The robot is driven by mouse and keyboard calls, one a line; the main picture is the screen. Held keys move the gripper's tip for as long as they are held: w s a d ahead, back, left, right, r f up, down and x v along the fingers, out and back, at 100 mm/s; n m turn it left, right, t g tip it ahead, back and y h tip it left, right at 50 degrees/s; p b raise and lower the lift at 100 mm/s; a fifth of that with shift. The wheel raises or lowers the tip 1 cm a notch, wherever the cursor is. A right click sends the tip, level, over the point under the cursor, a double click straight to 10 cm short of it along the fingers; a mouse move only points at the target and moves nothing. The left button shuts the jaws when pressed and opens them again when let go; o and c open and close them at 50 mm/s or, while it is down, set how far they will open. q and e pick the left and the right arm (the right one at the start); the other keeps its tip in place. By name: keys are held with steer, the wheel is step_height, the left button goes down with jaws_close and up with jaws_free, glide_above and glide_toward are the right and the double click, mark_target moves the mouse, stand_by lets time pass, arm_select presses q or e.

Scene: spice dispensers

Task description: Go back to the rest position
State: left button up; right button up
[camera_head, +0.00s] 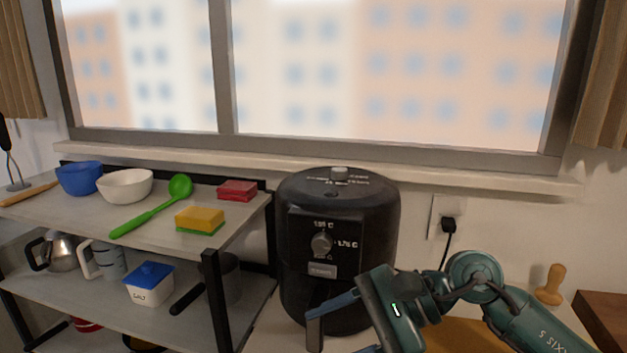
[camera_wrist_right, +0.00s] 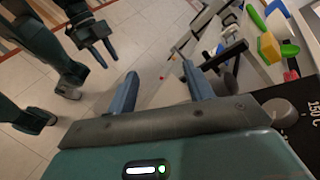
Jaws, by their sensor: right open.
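My right gripper (camera_head: 338,328) reaches in from the right, low in front of the black air fryer (camera_head: 340,215). It is open and points left. In the right wrist view its two blue fingers (camera_wrist_right: 161,85) stand apart with only floor between them. The air fryer's dial (camera_head: 322,243) and part of its dark front (camera_wrist_right: 308,118) show close beside the gripper. My left gripper (camera_wrist_right: 98,48) hangs over the floor at the upper left of the wrist view; its finger gap is too small to judge. It is not in the head view.
A shelf rack (camera_head: 222,300) at the left holds a blue bowl (camera_head: 79,178), white bowl (camera_head: 125,186), green spoon (camera_head: 150,208), sponge (camera_head: 200,219) and salt box (camera_head: 149,285). A plug (camera_head: 448,226) is on the wall. A wooden pestle-like thing (camera_head: 549,286) stands right. The tiled floor (camera_wrist_right: 150,30) looks clear.

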steer(key=s+a+r+m+y, duration=0.25)
steer(key=m+y, duration=0.35)
steer(key=m, duration=0.3)
steer(key=w+d+f+m+t+h+p, duration=0.1)
steer(key=w+d+f+m+t+h, duration=0.15)
steer(key=m+t, duration=1)
steer(key=w+d+f+m+t+h+p, duration=0.25)
steer(key=d+f+m+t, duration=0.2)
steer(key=m, duration=1.45)
steer(key=s+d+f+m+h, duration=0.4)
steer(key=f+m+h, duration=0.3)
steer(key=f+m, duration=0.35)
arm_select(q)
steer(key=shift+s+a+r+g+y, duration=0.3)
steer(key=shift+s+a+r+y, duration=0.1)
steer(key=shift+a, duration=0.15)
arm_select(e)
steer(key=s+d+f+m+g+h, duration=0.3)
steer(key=s+f+m+g, duration=0.3)
steer(key=s+f+m, duration=0.3)
step_height(320, 180, down, 2)
steer(key=shift+s+f, duration=0.2)
steer(key=shift+s, duration=0.45)
arm_select(q)
steer(key=shift+r, duration=0.15)
